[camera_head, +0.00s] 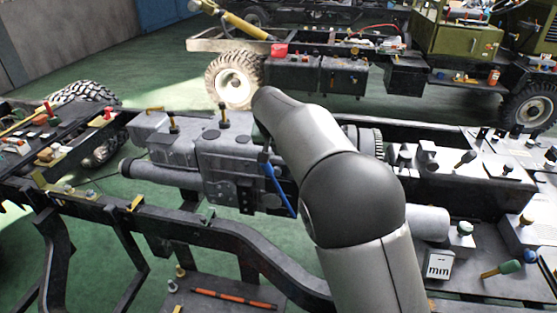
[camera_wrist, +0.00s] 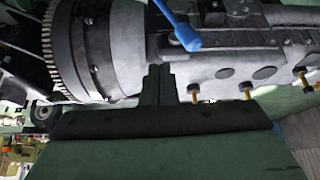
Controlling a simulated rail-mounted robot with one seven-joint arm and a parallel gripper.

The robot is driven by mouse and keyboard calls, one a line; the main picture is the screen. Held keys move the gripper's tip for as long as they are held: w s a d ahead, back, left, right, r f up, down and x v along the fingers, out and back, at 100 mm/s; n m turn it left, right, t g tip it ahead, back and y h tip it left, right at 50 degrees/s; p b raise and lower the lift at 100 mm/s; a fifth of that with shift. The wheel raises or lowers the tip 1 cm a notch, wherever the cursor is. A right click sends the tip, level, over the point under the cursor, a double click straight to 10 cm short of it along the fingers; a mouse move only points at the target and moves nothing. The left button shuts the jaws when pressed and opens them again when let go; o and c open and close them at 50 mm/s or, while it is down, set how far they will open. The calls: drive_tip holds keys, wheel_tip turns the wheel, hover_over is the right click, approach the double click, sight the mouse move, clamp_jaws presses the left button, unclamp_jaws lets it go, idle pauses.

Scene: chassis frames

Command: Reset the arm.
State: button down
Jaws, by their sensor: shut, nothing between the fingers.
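My arm (camera_head: 355,205) rises from the bottom of the head view, bends at a dark joint and reaches over the chassis frame (camera_head: 190,228). Its far end points down beside the grey engine block (camera_head: 235,150), and my gripper is mostly hidden there. In the wrist view my gripper (camera_wrist: 158,72) shows as two dark fingers shut together with nothing between them. The fingers are in front of the grey engine housing (camera_wrist: 240,62); I cannot tell whether they touch it. A blue-handled item (camera_wrist: 182,32) is just above the fingertips, and it also shows in the head view (camera_head: 280,190).
Small parts and knobs lie on the right-hand boxes (camera_head: 450,185), near a white block marked "min" (camera_head: 438,265). An orange-and-black rod (camera_head: 233,298) lies on a low plate at the front. A second chassis with a wheel (camera_head: 234,80) stands behind, across green floor (camera_head: 150,75).

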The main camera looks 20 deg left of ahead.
drive_tip(key=shift+s+r, duration=0.25)
drive_tip(key=shift+r, duration=0.25)
